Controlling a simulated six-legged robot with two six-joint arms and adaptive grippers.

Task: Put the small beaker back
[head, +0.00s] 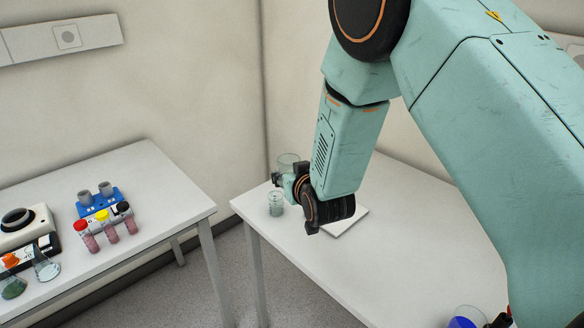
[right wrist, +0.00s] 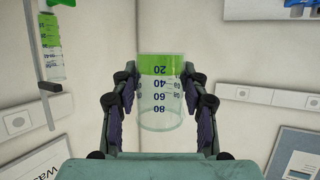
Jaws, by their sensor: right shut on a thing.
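My right gripper (head: 288,178) is shut on a clear glass beaker (right wrist: 160,108) with volume marks and a green band, seen between the fingers in the right wrist view. In the head view a clear beaker (head: 288,159) shows just behind the fingertips and looks like the held one; its base is hidden, so I cannot tell whether it touches the table. A smaller clear vessel (head: 276,205) stands on the right table (head: 370,275), just in front of the gripper. My left gripper is not in view.
A flat white plate (head: 350,219) lies partly behind my gripper. A vessel with blue contents (head: 465,319) is at the bottom edge. The left table (head: 130,172) holds a blue rack (head: 98,201), capped tubes (head: 107,232), a device with a black dial (head: 17,221) and flasks. A gap separates the tables.

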